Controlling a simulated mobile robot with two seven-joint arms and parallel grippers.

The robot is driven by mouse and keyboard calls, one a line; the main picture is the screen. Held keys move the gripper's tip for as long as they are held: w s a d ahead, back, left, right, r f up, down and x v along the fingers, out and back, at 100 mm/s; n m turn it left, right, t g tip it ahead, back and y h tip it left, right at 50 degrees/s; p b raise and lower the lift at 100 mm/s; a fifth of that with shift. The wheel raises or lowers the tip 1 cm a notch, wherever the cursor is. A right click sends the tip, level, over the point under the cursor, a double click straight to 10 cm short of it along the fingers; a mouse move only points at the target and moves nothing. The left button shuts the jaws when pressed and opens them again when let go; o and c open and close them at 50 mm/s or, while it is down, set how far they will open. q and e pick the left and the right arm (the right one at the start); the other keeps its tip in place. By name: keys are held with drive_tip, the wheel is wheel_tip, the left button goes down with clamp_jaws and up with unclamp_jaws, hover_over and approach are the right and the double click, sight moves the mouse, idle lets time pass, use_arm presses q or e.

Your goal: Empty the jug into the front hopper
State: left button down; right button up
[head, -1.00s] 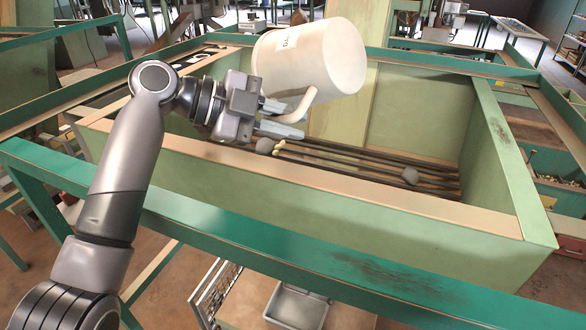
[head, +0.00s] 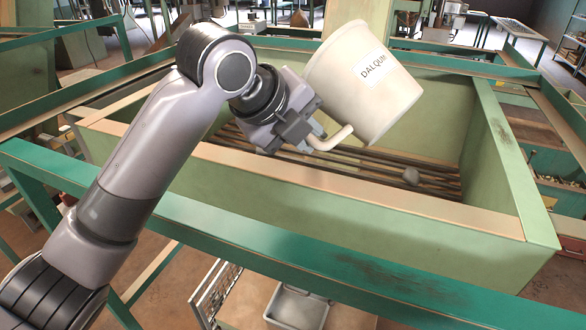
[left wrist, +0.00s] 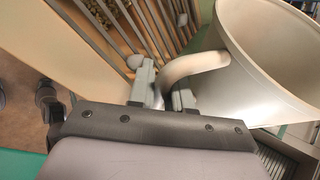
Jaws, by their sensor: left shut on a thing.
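The jug (head: 362,85) is off-white, with a label reading DALQUM, and is held tilted over the green hopper (head: 350,232). Its handle (head: 335,140) points toward my left gripper (head: 316,140), which is shut on it. In the left wrist view the jug (left wrist: 255,75) shows its wide mouth and pale inner wall; I see no nuts in the visible part, and the rest of the inside is hidden. My right gripper is not in view.
A teal rail (head: 300,262) runs in front of the hopper. The hopper's wooden front rim (head: 400,201) passes below my left gripper. A grey bin (head: 297,308) stands low beneath the rail. The hopper's right side is open and clear above the bars.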

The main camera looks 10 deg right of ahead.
use_arm(q)
drive_tip(key=shift+a+r+m+t+y, duration=0.1)
drive_tip(key=shift+r+m+t+y, duration=0.4)
drive_tip(key=shift+t+y, duration=0.8)
drive_tip(key=shift+d+r+m+t+y, duration=0.15)
drive_tip(key=shift+m+t+y, duration=0.7)
drive_tip(key=shift+t, duration=0.7)
drive_tip(key=shift+a+r+m+t+y, duration=0.15)
drive_tip(key=shift+r+m+t+y, duration=0.3)
drive_tip(key=shift+t+y, duration=0.85)
drive_tip(key=shift+f, duration=0.1)
